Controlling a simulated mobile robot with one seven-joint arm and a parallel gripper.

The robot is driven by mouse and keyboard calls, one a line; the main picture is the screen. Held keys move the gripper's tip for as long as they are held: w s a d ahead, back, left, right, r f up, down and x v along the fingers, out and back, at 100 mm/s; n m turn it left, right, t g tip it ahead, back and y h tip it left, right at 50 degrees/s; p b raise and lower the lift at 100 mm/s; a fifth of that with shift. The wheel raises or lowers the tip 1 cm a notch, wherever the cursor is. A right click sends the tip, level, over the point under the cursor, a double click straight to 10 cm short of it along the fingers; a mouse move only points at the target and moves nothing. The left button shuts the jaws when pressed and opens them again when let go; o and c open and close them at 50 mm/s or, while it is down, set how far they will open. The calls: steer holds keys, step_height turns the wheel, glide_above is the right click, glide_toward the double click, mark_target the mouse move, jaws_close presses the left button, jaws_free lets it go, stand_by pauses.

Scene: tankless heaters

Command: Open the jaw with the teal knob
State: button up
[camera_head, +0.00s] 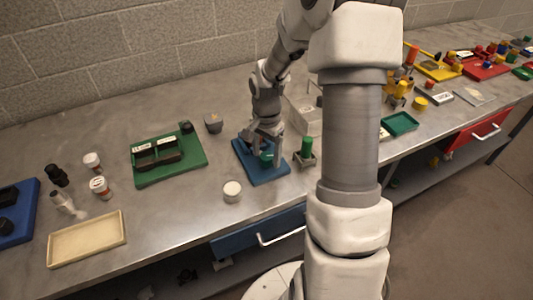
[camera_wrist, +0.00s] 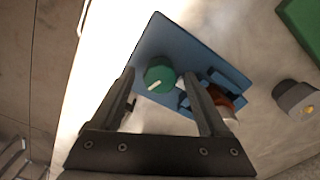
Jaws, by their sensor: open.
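The teal knob (camera_wrist: 160,75) is round with a white mark on its face. It sits on a blue base plate (camera_wrist: 160,38) on the bench, and in the head view the knob (camera_head: 266,160) is partly hidden by my gripper. My gripper (camera_wrist: 165,85) is open, its two fingers on either side of the knob with visible gaps. Blue jaw parts (camera_wrist: 228,78) and a brown, shiny piece stand beside the knob, partly hidden by the right finger. The blue plate (camera_head: 280,172) also shows in the head view.
A green-topped part (camera_head: 305,150) stands close right of the blue plate. A white round container (camera_head: 232,191) lies in front, a grey block (camera_head: 213,122) behind left. A green tray (camera_head: 168,155) is farther left. A clear box (camera_head: 303,112) stands behind.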

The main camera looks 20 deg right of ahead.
jaws_close()
stand_by(0.4)
steer(key=shift+n, duration=0.3)
steer(key=n, duration=0.4)
steer(key=shift+n, duration=0.4)
steer(key=n+p, duration=0.1)
steer(key=n, duration=0.3)
steer(key=shift+n, duration=0.3)
steer(key=n, duration=0.4)
steer(key=shift+p, duration=0.4)
steer(key=n+p, duration=0.1)
steer(key=n, duration=0.4)
